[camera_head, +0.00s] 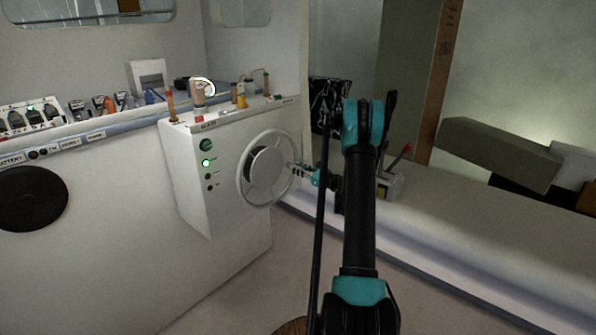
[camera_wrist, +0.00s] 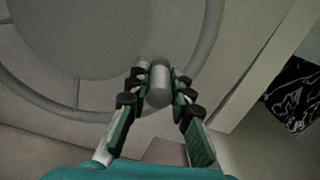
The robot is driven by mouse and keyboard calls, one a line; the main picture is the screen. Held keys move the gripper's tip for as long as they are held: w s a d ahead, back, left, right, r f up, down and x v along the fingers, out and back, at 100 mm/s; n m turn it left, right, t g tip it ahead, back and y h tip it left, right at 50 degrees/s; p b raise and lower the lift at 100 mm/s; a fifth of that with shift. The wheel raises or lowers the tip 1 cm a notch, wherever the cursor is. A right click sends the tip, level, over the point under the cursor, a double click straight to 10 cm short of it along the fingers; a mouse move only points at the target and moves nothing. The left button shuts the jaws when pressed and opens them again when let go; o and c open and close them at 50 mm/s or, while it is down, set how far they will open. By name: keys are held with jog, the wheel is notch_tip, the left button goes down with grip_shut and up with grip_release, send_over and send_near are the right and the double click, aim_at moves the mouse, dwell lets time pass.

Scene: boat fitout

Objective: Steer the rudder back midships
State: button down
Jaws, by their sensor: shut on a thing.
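The grey steering wheel (camera_head: 242,178) is mounted on the side of the white console (camera_head: 190,190) in the head view. Its round rim and hub plate also show in the wrist view (camera_wrist: 75,112). A small grey cylindrical knob (camera_wrist: 158,86) stands out from the wheel's rim. My gripper (camera_head: 298,170) is at the right side of the wheel. In the wrist view my gripper (camera_wrist: 159,88) has its two fingers on either side of the knob, closed on it. The rudder itself is not visible.
A shelf with switches (camera_head: 35,115) runs along the left wall, above a black disc (camera_head: 32,198). Small bottles and tools stand on the console top. A bench (camera_head: 480,220) runs along the right, with a red-handled device (camera_head: 392,185) on it.

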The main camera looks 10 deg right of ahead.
jog(key=shift+d+r+n, duration=0.1)
jog(key=shift+r+n, duration=0.4)
jog(key=shift+r, duration=0.1)
jog(key=r+n, duration=0.5)
jog(key=shift+s+a+r, duration=0.15)
jog(key=shift+a+r, duration=0.1)
jog(key=s+a+r+n, duration=0.5)
jog(key=a+r+n, duration=0.25)
jog(key=n, duration=0.35)
jog(key=s+a+f+n, duration=0.1)
jog(key=s+a+n, duration=0.4)
jog(key=a+n, duration=0.2)
jog(key=shift+s+a+f+n, duration=0.15)
jog(key=shift+s+n, duration=0.25)
jog(key=shift+n, duration=0.3)
jog(key=c, duration=1.3)
grip_release()
jog(key=shift+c, duration=0.2)
